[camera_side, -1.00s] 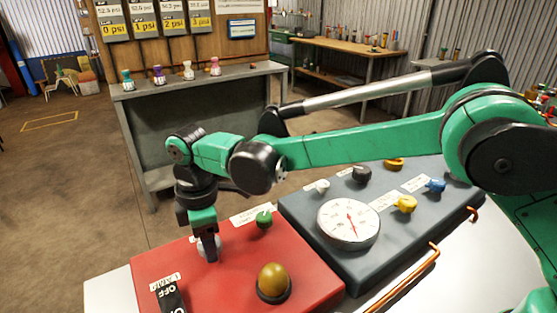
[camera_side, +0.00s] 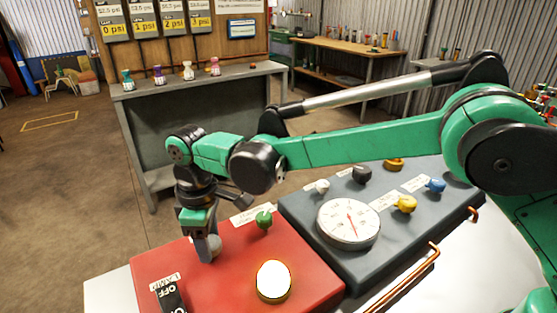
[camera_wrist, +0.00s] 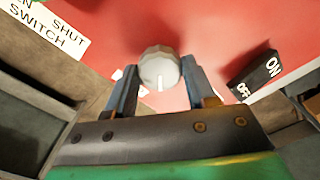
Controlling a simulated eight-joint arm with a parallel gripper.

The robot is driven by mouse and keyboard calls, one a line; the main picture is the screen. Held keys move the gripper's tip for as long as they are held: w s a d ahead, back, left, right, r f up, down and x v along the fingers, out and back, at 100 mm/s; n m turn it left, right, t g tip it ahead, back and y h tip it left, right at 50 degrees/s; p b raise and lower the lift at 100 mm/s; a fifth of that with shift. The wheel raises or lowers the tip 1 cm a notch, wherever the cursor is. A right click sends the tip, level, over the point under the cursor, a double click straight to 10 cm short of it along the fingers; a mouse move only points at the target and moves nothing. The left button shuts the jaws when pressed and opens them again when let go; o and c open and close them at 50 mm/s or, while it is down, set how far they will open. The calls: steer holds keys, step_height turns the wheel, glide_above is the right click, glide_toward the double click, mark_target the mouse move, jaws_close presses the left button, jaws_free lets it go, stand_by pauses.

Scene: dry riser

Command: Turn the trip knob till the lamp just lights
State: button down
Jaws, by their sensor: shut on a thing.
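The pale grey knob (camera_side: 214,247) stands on the red panel (camera_side: 225,280), and I take it as the trip knob; its label cannot be read. My gripper (camera_side: 205,250) points down at it and is shut on it. In the wrist view the knob (camera_wrist: 158,67) sits between the two fingers of my gripper (camera_wrist: 160,75), with a white pointer mark facing the gripper body. The lamp (camera_side: 273,281) on the red panel glows bright white.
A green knob (camera_side: 264,219) and a black ON/OFF rocker switch (camera_side: 170,295) are close by on the red panel. A grey panel (camera_side: 300,205) to the right carries a round dial gauge (camera_side: 348,222) and several coloured knobs. A copper pipe (camera_side: 405,278) runs along its front.

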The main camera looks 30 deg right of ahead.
steer(key=shift+m, duration=0.6)
steer(key=shift+c, duration=1.4)
jaws_free()
steer(key=shift+r, duration=2.8)
